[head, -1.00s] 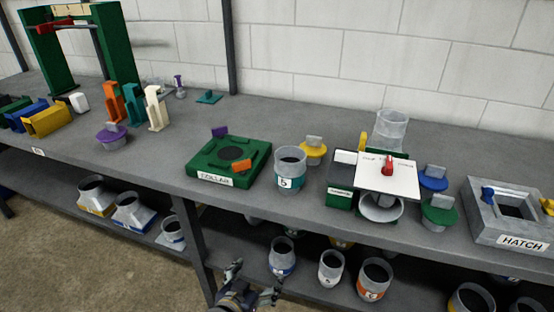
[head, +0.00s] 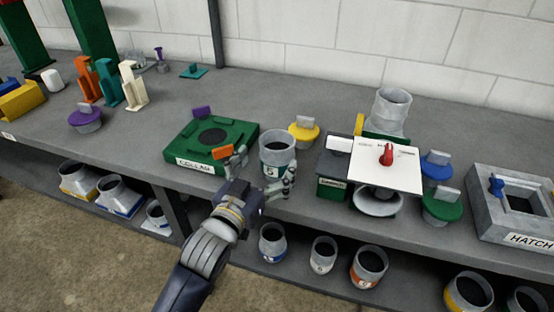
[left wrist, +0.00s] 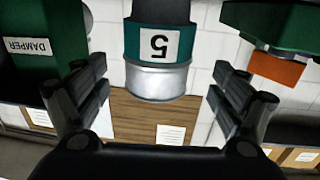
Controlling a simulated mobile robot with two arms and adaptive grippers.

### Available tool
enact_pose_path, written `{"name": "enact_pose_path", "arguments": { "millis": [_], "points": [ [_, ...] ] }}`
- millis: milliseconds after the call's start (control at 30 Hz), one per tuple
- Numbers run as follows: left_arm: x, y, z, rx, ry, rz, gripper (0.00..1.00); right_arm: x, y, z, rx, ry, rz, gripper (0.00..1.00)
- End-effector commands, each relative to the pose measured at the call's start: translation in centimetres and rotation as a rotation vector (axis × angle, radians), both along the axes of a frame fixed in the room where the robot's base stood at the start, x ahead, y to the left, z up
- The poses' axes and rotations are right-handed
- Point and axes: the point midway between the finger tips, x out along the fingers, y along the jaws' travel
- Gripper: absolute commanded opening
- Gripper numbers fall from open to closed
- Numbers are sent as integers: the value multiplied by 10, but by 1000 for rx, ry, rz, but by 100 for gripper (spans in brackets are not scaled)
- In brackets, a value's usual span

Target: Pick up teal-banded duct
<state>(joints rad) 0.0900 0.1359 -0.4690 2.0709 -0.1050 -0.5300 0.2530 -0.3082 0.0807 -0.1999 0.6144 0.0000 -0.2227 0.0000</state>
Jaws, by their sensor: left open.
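The teal-banded duct (head: 277,160) is a grey open-topped cylinder with a teal band and a label reading 5. It stands upright on the bench top, right of the green COLLAR fixture. My left gripper (head: 262,176) is open in front of the duct, with its fingers towards the duct's two sides. In the left wrist view the duct (left wrist: 160,45) appears upside down, centred ahead of the spread fingers (left wrist: 160,100). I cannot tell whether either finger touches it. My right gripper is not in view.
The green COLLAR fixture (head: 180,152) with an orange tab is close on the left. The green damper box (head: 332,187) and white panel (head: 385,170) are on the right. A yellow lidded piece (head: 303,137) is behind. Several ducts, including an orange-banded one (head: 368,267), stand on the lower shelf.

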Motion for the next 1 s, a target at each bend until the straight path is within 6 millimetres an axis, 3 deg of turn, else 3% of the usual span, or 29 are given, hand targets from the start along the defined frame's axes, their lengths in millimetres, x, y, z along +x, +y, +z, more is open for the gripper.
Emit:
{"name": "enact_pose_path", "arguments": {
  "millis": [433,767,867,1000],
  "points": [
    [43,-22,3,1,-1,0,89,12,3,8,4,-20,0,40],
    [49,-25,2,1,0,0,89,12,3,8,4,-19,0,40],
    [49,-25,2,1,0,0,71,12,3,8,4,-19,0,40],
    [48,-24,2,1,0,0,39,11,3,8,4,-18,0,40]
  ]
}}
